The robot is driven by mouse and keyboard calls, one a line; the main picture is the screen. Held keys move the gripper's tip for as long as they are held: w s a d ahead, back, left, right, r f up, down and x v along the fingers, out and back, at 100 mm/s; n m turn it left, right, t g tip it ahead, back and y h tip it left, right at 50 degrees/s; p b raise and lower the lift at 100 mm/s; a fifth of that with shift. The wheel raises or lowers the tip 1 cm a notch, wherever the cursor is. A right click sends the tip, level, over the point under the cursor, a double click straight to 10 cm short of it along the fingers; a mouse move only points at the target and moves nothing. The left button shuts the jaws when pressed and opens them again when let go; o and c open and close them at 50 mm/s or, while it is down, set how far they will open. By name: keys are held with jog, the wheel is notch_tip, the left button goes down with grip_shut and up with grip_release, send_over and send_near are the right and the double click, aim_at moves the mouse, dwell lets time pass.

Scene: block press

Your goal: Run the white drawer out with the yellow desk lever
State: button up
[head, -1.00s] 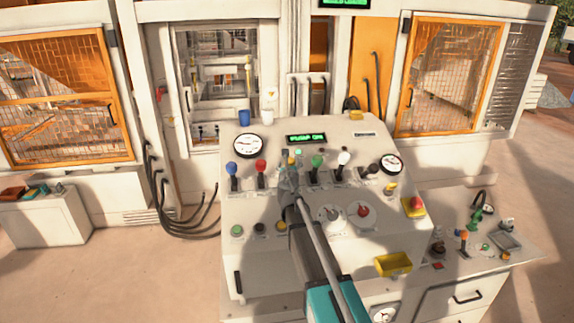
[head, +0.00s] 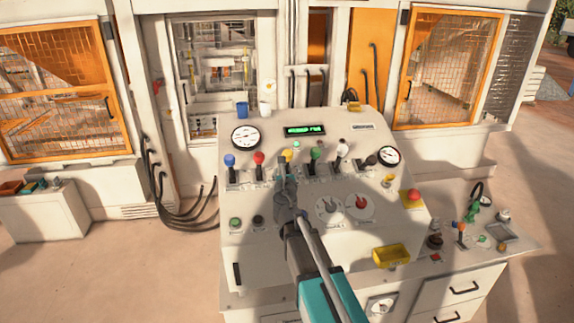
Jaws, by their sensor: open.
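The yellow desk lever (head: 288,157) stands in the lever row on the sloped white desk, between the red and green levers. Only its knob shows clearly; its shaft is hidden by my gripper. My gripper (head: 284,172) is open, right in front of and just below that knob; I cannot tell whether it touches the lever. I cannot single out the white drawer in the head view. Behind the desk, the press window (head: 214,65) shows pale parts and some orange inside, too small to make out.
The red lever (head: 259,161) and green lever (head: 314,157) stand close on either side. A blue lever (head: 230,162) and white lever (head: 342,151) are further along. Dials (head: 329,208), a red stop button (head: 414,196) and a yellow tray (head: 391,256) are to the right. A green display (head: 305,130) is above.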

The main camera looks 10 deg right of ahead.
jog(key=shift+v, duration=0.95)
jog(key=s+d+f+m+g+h+b, duration=0.25)
jog(key=s+d+f+m+g, duration=0.3)
jog(key=f+m, duration=0.4)
jog(key=s+d+f+m+g+h+b, duration=0.1)
jog(key=s+d+f+m+g+b, duration=0.4)
jog(key=m, duration=0.7)
jog(key=s+a+f+m+g+y+b, duration=0.1)
jog(key=s+a+f+m+g+y, duration=0.2)
jog(key=s+f+m, duration=0.4)
jog(key=s+a+f+m+g+y+b, duration=0.2)
jog(key=s+a+f+m+g+y, duration=0.2)
jog(key=s, duration=0.6)
notch_tip(320, 180, down, 3)
jog(key=a+m, duration=0.2)
jog(key=m, duration=0.1)
jog(key=shift+s+f, duration=0.2)
